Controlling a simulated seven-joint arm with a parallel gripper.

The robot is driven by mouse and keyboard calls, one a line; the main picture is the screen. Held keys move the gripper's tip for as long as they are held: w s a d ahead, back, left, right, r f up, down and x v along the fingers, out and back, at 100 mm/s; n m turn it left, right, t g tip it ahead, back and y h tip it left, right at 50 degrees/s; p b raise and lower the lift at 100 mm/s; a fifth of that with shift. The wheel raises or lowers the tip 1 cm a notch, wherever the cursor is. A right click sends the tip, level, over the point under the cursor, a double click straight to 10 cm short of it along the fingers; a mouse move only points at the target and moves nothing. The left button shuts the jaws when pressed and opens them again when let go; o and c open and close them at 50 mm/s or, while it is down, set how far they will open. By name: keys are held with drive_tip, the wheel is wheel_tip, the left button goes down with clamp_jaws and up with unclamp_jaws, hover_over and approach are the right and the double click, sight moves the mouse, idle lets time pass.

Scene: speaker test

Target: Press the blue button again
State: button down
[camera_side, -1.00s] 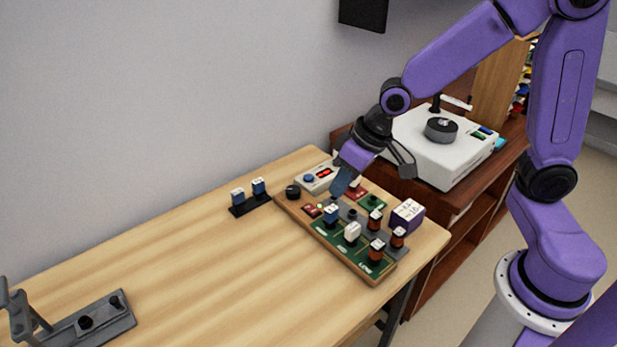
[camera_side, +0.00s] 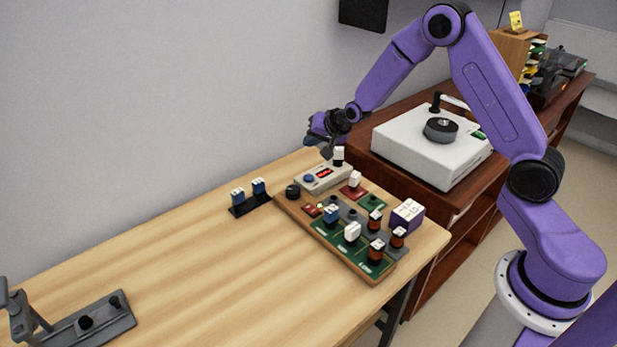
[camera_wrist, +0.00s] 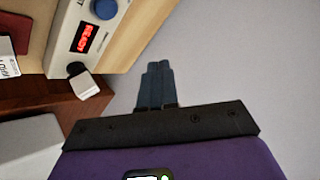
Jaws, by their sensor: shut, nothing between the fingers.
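The blue button (camera_side: 309,178) sits on the left part of a white box (camera_side: 340,177) with a red lit display (camera_side: 323,173). My gripper (camera_side: 326,148) is above and behind the box in the side view, off the button and touching nothing that I can see. In the wrist view its blue fingers (camera_wrist: 155,86) are together and empty, with the grey wall behind them.
A board (camera_side: 330,240) with several blocks and parts lies in front of the box. A black rack (camera_side: 249,204) with two blue blocks stands left. A white turntable-like device (camera_side: 405,150) is on the brown cabinet behind right. The table's left middle is clear.

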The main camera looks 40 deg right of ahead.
sight(312, 178)
drive_tip(key=shift+f, duration=0.1)
drive_tip(key=shift+f, duration=4.3)
drive_tip(key=shift+f, duration=0.2)
drive_tip(key=shift+f, duration=0.25)
drive_tip(key=shift+f, duration=0.5)
drive_tip(key=shift+r, duration=0.95)
